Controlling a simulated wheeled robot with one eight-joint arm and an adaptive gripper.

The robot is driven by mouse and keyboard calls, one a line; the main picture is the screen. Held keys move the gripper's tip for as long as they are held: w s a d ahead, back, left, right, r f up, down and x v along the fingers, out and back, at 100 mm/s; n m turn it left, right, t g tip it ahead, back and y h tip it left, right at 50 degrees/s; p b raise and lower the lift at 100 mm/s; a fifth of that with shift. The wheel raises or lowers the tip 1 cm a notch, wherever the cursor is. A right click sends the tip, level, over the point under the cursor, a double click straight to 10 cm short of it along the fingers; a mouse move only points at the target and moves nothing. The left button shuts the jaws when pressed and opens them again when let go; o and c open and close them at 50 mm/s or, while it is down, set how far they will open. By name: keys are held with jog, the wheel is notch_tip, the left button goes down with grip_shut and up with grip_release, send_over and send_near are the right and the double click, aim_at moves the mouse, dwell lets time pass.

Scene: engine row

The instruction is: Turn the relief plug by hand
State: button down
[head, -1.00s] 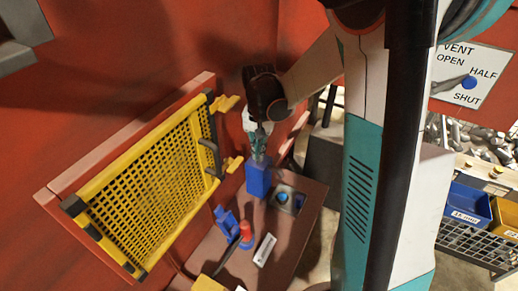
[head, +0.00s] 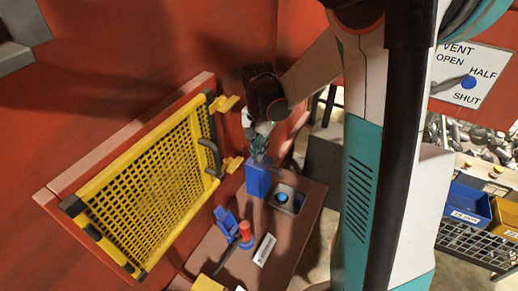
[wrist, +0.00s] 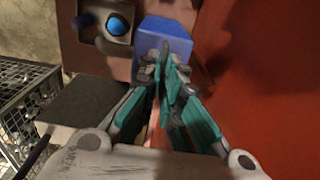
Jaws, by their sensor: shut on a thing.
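A blue block (head: 258,182) stands on the brown bench top. My gripper (head: 259,156) reaches down to its top. In the wrist view, my gripper (wrist: 166,66) has its teal fingers closed together at the near side of the blue block (wrist: 165,32). The fingers are shut on a small grey piece, which I take to be the relief plug; the fingertips hide most of it. How far the plug is turned cannot be seen.
A yellow mesh guard (head: 150,185) with a dark handle stands left of my gripper, close to the red wall. A grey plate with a blue button (head: 282,197) lies right of the block. A red knob (head: 246,230) is in front. Blue and yellow bins stand far right.

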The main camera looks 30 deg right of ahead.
jog(key=c, duration=1.8)
grip_release()
notch_tip(320, 180, up, 12)
jog(key=shift+r, duration=0.1)
jog(key=shift+a, duration=0.1)
